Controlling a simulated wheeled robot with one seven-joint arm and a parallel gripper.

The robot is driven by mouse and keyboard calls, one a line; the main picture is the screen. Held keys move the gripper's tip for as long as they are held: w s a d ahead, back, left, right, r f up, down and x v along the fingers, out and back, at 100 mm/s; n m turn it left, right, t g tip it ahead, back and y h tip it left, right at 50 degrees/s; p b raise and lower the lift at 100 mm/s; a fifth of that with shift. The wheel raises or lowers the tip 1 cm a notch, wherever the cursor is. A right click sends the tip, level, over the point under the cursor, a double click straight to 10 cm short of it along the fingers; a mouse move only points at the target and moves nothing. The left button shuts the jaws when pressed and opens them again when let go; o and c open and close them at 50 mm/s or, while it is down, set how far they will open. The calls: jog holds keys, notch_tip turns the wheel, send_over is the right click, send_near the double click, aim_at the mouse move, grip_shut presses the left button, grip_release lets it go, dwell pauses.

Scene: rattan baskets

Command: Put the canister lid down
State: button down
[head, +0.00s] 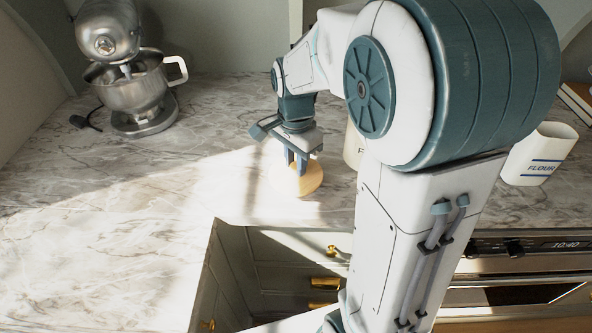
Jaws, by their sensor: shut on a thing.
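The fingers cover part of the lid's top. I cannot tell whether the lid touches the counter or hangs just above it. A cream canister (352,147) stands right behind the lid, mostly hidden by my arm. Another cream canister marked FLOUR (539,154) stands at the right, seemingly open at the top.
A silver stand mixer (125,75) with a bowl and a black cord stands at the back left. The marble counter (110,210) is clear at the left. An oven (520,265) and drawers with brass handles are below the front edge. Books lie at the far right.

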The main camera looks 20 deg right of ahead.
jog(key=shift+f, duration=1.7)
jog(key=shift+f, duration=0.15)
jog(key=c, duration=1.2)
grip_release()
